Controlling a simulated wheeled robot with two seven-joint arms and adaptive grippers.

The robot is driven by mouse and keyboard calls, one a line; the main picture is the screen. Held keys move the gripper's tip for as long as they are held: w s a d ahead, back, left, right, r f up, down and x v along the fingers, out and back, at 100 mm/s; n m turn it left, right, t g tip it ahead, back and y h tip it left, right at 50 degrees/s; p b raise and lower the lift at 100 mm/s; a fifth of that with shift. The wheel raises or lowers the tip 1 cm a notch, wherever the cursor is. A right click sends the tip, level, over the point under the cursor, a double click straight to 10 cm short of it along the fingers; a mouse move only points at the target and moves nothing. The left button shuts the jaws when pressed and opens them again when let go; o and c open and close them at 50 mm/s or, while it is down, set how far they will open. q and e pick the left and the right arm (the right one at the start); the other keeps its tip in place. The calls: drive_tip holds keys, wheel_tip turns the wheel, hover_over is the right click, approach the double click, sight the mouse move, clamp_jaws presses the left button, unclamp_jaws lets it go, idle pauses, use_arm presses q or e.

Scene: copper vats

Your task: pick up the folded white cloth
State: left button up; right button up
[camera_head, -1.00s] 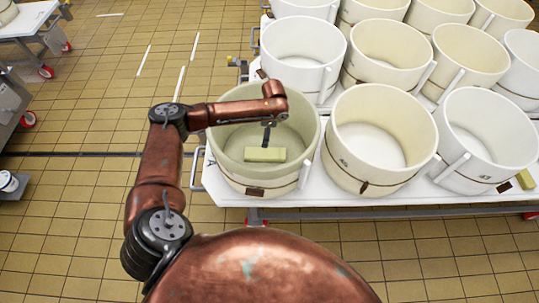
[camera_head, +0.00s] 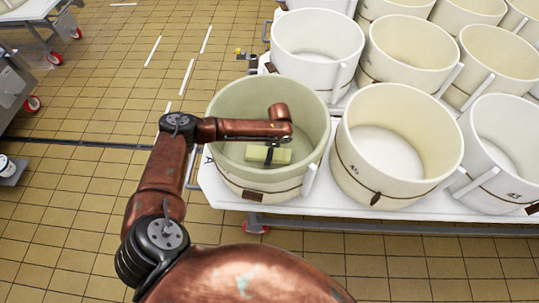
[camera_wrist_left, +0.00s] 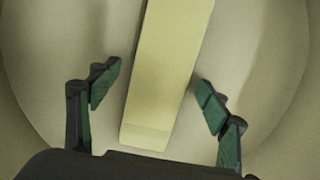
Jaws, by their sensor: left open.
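The folded cloth (camera_head: 254,154) looks like a pale yellow-green flat block, not pure white. It lies on the bottom of a cream-green vat (camera_head: 226,172) at the near left corner of the table. In the left wrist view the cloth (camera_wrist_left: 165,70) runs lengthwise up the picture, slightly tilted. My left gripper (camera_head: 268,158) reaches down inside this vat, over the cloth. In the left wrist view its two green-padded fingers (camera_wrist_left: 158,80) stand apart, one on each side of the cloth, with gaps and no visible contact. My right gripper is out of view.
The vat's wall surrounds the gripper closely. A cream vat (camera_head: 352,165) stands just to the right, with more white and cream vats behind it on the white table (camera_head: 330,205). Tiled floor (camera_head: 80,195) is open to the left.

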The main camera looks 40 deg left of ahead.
use_arm(q)
drive_tip(key=shift+a+f, duration=0.1)
drive_tip(key=shift+f, duration=0.2)
drive_tip(key=shift+c, duration=0.6)
drive_tip(key=c, duration=1.3)
